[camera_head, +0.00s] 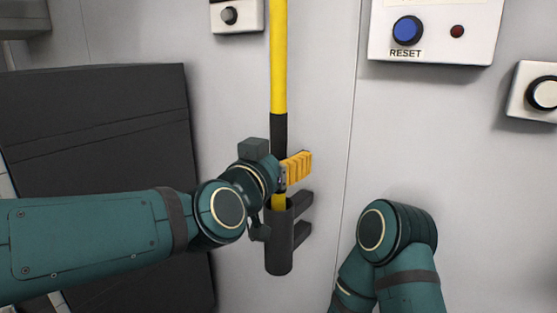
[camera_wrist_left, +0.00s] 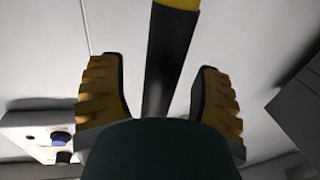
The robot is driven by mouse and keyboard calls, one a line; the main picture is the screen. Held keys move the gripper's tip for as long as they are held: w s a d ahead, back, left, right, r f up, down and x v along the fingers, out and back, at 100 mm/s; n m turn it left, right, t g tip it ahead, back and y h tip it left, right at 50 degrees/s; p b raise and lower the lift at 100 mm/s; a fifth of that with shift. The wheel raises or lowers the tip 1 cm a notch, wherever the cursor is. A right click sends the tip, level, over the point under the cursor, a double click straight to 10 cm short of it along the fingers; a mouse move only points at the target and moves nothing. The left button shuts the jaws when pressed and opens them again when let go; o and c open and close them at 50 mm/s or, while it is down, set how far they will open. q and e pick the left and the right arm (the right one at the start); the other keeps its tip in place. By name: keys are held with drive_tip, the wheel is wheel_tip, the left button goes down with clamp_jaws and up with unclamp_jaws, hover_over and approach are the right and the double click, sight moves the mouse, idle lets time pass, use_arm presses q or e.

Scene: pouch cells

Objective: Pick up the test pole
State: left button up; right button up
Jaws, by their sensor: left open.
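The test pole (camera_head: 279,60) is yellow with a black grip section. It stands upright against the wall, its lower end in a dark cup-shaped holder (camera_head: 279,245). My left gripper (camera_head: 297,168) is at the pole's black grip, just above the holder. In the left wrist view the pole's black part (camera_wrist_left: 168,60) runs between the two yellow-padded fingers (camera_wrist_left: 160,95), with a gap on each side. The left gripper is open. My right arm shows at the lower right of the head view, but its gripper is not visible.
A panel with a blue RESET button (camera_head: 407,30) is on the wall at the upper right. Another button box (camera_head: 540,92) is at the right edge, and a small one (camera_head: 231,15) is left of the pole. A dark panel (camera_head: 100,130) stands at the left.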

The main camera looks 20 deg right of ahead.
use_arm(q)
clamp_jaws()
